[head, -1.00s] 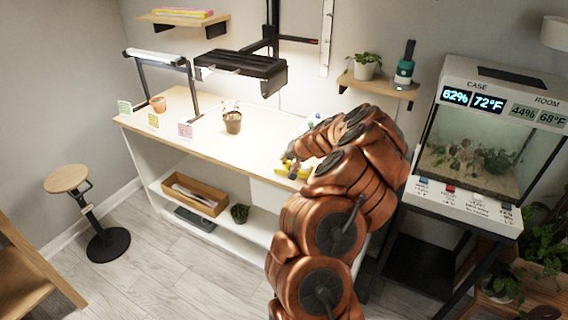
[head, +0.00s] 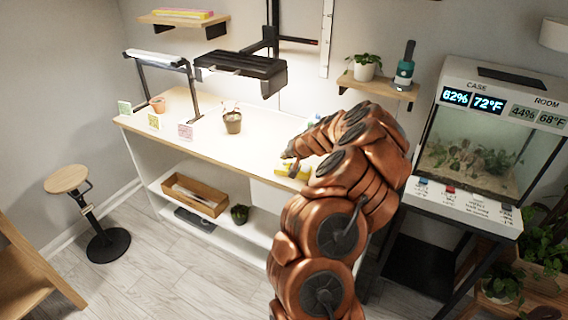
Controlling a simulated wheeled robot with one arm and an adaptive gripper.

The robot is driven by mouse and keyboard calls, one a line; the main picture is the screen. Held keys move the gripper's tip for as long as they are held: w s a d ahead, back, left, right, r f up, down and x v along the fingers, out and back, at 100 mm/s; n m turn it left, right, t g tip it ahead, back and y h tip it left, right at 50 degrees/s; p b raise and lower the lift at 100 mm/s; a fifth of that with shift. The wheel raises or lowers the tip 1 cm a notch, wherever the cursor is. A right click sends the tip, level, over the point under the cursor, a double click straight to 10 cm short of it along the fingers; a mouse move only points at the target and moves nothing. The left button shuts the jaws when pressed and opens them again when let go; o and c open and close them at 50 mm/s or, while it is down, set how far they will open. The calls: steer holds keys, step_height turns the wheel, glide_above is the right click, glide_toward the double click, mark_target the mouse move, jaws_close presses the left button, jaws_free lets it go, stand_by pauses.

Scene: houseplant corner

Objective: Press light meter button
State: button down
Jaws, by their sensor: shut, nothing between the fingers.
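A small yellow object (head: 283,169), which looks like the light meter, lies near the front edge of the white bench's wooden top (head: 215,143). My gripper (head: 291,168) is shut with nothing in it, its dark fingers pointing down at the yellow object. My copper arm reaches in from the lower right and covers part of that area. The button is too small to make out. I cannot tell whether the fingertips touch the meter or hover just above it.
A potted seedling (head: 232,122), a terracotta pot (head: 158,104) and several small cards (head: 186,132) stand on the bench, left of my gripper. A black lamp (head: 240,66) hangs above. A glass case (head: 470,150) stands at right. The bench's front middle is clear.

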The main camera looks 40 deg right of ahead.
mark_target(286, 163)
steer(key=shift+r, duration=0.1)
steer(key=shift+r+p, duration=1.4)
steer(key=shift+r, duration=1.55)
